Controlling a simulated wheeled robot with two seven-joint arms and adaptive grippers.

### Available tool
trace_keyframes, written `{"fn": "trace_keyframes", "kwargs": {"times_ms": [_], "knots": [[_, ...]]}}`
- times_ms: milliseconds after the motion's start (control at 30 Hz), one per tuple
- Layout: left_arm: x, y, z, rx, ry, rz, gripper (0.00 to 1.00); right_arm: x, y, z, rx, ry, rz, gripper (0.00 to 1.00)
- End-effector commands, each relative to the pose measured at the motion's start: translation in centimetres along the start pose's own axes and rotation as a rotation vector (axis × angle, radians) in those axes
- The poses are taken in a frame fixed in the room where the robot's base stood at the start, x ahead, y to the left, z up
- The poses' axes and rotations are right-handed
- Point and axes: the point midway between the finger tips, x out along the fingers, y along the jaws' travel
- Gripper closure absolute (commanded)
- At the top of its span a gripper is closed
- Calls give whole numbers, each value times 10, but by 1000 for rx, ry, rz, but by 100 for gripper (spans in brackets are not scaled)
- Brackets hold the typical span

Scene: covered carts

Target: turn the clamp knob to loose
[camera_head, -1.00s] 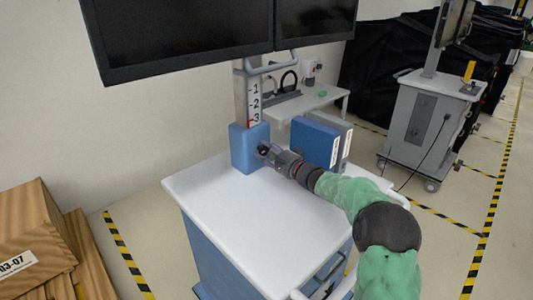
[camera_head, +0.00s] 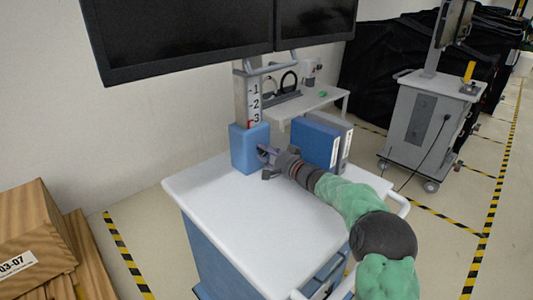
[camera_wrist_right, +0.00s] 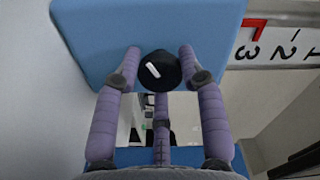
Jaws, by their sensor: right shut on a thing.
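The clamp knob (camera_wrist_right: 160,70) is a round black knob with a short white mark, seen end-on in the right wrist view. It sits on the face of the blue clamp block (camera_head: 244,150) at the foot of the column. The white mark lies tilted, from upper left to lower right. My right gripper (camera_wrist_right: 160,78) is shut on the knob, with purple-grey fingers to its left, right and below. In the head view, my right gripper (camera_head: 264,154) is at the block's right side and hides the knob. My left gripper is not in view.
The column carries a scale (camera_head: 253,103) with a red marker near 3, and dark monitors (camera_head: 175,35) above. Blue and grey binders (camera_head: 315,143) stand right of the block, close to my right arm. The white cart top (camera_head: 235,210) in front is clear.

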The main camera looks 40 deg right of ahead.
Motion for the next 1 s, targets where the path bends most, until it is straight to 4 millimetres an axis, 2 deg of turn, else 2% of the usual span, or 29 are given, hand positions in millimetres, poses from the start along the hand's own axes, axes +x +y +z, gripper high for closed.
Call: {"fn": "trace_keyframes", "kwargs": {"times_ms": [33, 500, 533, 600, 1000], "knots": [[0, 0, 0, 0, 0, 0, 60, 1, 0, 5, -5, -11, -4, 92], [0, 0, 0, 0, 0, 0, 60, 2, 3, 8, -12, -15, 0, 92], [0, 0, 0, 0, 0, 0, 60, 2, 3, 9, -11, -16, 0, 51], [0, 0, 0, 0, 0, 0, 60, 1, 3, 8, -11, -15, 1, 36], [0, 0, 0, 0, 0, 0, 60, -4, 3, 3, -13, -6, 3, 36]]}}
